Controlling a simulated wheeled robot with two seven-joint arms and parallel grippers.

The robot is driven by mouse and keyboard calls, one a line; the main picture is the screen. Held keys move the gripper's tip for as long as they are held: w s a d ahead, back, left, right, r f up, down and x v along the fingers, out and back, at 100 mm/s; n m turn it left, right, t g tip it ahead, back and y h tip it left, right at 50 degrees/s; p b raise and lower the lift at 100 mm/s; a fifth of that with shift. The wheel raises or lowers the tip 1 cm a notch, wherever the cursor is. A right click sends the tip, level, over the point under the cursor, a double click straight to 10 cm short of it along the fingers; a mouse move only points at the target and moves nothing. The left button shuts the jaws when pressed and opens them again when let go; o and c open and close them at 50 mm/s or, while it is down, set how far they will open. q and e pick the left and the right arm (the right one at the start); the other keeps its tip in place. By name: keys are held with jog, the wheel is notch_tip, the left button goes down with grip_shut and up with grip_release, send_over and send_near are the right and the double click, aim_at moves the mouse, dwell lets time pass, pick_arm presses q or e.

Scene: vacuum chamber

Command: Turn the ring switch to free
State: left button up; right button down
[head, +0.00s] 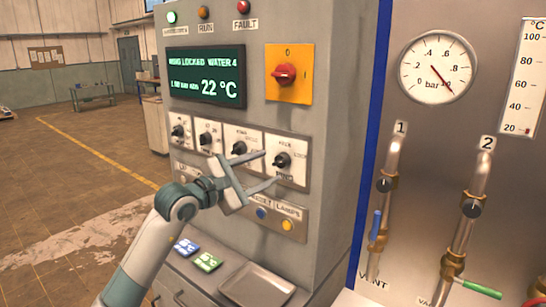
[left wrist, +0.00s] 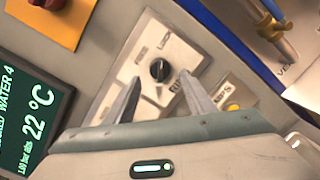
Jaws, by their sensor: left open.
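A row of several black rotary switches sits on white plates on the grey cabinet's front. The rightmost switch (head: 282,160) has a round black knob, and its small plate labels are too blurred to read surely. Which one is the ring switch I cannot tell from the lettering. My left gripper (head: 268,167) is open in front of this rightmost plate. In the left wrist view the same black knob (left wrist: 159,69) lies between and just beyond the fingertips (left wrist: 160,78). The fingers appear apart from the knob, with nothing held. My right gripper is not in view.
Lamp buttons (head: 287,225) are below the switches, over a grey tray (head: 257,285). Pipes with valves (head: 384,185) stand right of the blue edge.

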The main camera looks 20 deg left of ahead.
aim_at(276, 164)
pick_arm(q)
jog(key=shift+p+x, duration=0.65)
jog(key=shift+x, duration=1.3)
jog(key=c, duration=1)
